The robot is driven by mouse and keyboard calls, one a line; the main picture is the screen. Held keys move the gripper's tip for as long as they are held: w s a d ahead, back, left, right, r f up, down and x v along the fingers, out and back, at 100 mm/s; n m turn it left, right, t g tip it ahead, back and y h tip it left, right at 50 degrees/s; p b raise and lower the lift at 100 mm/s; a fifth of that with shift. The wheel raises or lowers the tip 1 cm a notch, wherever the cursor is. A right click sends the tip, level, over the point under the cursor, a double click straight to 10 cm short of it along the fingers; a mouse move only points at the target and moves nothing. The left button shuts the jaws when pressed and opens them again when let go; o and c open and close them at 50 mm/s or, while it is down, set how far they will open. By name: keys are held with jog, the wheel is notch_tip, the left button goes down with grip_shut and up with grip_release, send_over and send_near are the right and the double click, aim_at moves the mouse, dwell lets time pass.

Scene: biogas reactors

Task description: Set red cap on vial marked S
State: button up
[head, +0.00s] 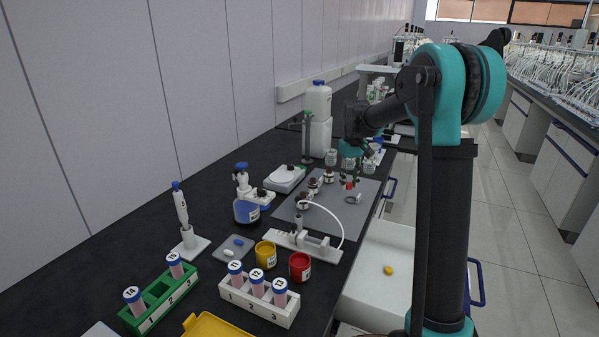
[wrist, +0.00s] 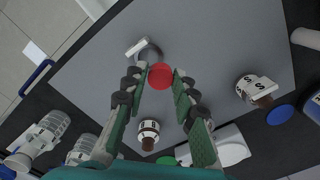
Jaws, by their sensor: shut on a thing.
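The red cap (wrist: 160,76) sits between the fingertips of my gripper (wrist: 159,83), which is shut on it. In the head view my gripper (head: 350,172) holds the red cap (head: 350,186) over the grey mat (head: 345,222). The vial marked S (wrist: 258,88), with a white label and a brown part, stands apart from my gripper at the right of the wrist view. Another labelled vial (wrist: 148,130) stands between my fingers, lower in that view. Small dark vials (head: 302,201) show left of my gripper in the head view; their letters cannot be read there.
A white stand with a curved tube (head: 306,246), a blue wash bottle (head: 246,207) and a scale (head: 285,178) stand nearby. An open drawer (head: 380,270) is below the bench edge.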

jog(key=s+a+r+n, duration=0.2)
jog(key=a+r+n, duration=0.1)
jog(key=a+n, duration=0.4)
notch_tip(320, 180, up, 2)
jog(key=n, duration=0.6)
send_over(303, 193)
jog(key=shift+f, duration=2)
jog(key=shift+d+f, duration=0.1)
jog(key=shift+f, duration=0.7)
jog(key=o, duration=1.2)
jog(key=shift+c, duration=0.2)
jog(key=shift+r, duration=0.1)
jog(key=shift+r, duration=3.45)
